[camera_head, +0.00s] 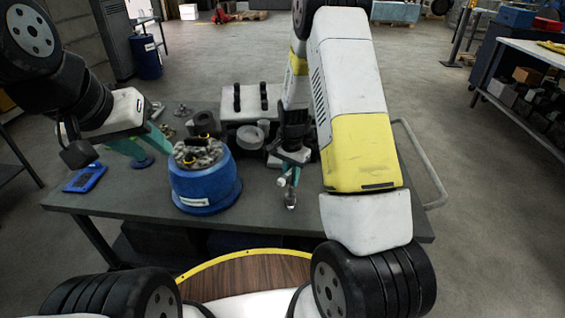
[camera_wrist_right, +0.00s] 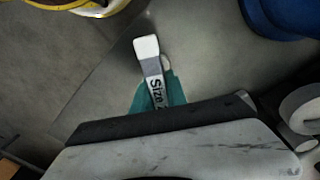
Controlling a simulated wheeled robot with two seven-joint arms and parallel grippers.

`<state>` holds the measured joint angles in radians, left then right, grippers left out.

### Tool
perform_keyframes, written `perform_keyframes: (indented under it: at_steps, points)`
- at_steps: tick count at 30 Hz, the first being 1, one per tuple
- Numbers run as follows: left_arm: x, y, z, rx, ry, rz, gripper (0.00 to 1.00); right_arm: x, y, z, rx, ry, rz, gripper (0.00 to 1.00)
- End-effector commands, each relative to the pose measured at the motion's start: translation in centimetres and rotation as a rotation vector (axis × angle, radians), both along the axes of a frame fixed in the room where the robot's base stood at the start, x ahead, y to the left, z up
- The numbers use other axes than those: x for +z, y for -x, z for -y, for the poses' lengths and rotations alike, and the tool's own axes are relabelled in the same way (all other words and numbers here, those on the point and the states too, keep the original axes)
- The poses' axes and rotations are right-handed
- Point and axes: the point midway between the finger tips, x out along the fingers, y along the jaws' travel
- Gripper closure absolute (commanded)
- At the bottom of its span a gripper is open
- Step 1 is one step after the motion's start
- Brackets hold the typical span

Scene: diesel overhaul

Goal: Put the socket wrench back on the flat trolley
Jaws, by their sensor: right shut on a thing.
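The socket wrench (camera_head: 291,199) is a short silver tool. My right gripper (camera_head: 289,178), with teal fingers, is shut on it and holds it over the front part of the flat trolley's dark top (camera_head: 270,220). In the right wrist view the wrench (camera_wrist_right: 151,66) sticks out between the teal fingers (camera_wrist_right: 158,95) and bears the lettering "Size". Whether its tip touches the top I cannot tell. My left gripper (camera_head: 150,150) is over the left part of the trolley, its teal fingers apart and empty.
A blue bucket (camera_head: 204,188) full of metal parts stands left of the wrench. A blue device (camera_head: 86,178) lies at the left edge. A grey block (camera_head: 250,105) and small metal parts (camera_head: 182,110) are at the back. The trolley's front edge is mostly clear.

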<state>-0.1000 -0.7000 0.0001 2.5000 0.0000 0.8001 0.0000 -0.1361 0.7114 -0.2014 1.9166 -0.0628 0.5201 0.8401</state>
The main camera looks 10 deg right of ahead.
Motion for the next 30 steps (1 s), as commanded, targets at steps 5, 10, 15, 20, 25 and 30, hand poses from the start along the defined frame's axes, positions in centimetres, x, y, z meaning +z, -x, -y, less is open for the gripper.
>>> perform_keyframes:
  at_steps: [5, 10, 15, 20, 25, 30]
  points:
    - [0.0, 0.0, 0.0, 0.000, 0.000, 0.000, 0.64, 0.0, 0.0, 0.0, 0.000, -0.001, 0.001, 1.00]
    - [0.0, 0.0, 0.0, 0.000, 0.000, 0.000, 0.64, -0.1, 0.0, 0.0, 0.000, 0.000, 0.000, 1.00]
    - [0.0, 0.0, 0.0, 0.000, 0.000, 0.000, 0.64, -0.6, 0.0, 0.0, -0.001, -0.001, -0.001, 1.00]
    - [0.0, 0.0, 0.0, 0.000, 0.000, 0.000, 0.64, -1.2, 0.0, 0.0, -0.001, -0.001, 0.001, 1.00]
    - [0.0, 0.0, 0.0, 0.000, 0.000, 0.000, 0.64, -1.9, 0.0, 0.0, -0.001, -0.001, -0.001, 1.00]
    - [0.0, 0.0, 0.0, 0.000, 0.000, 0.000, 0.64, -2.3, 0.0, 0.0, -0.002, -0.001, 0.001, 0.78]
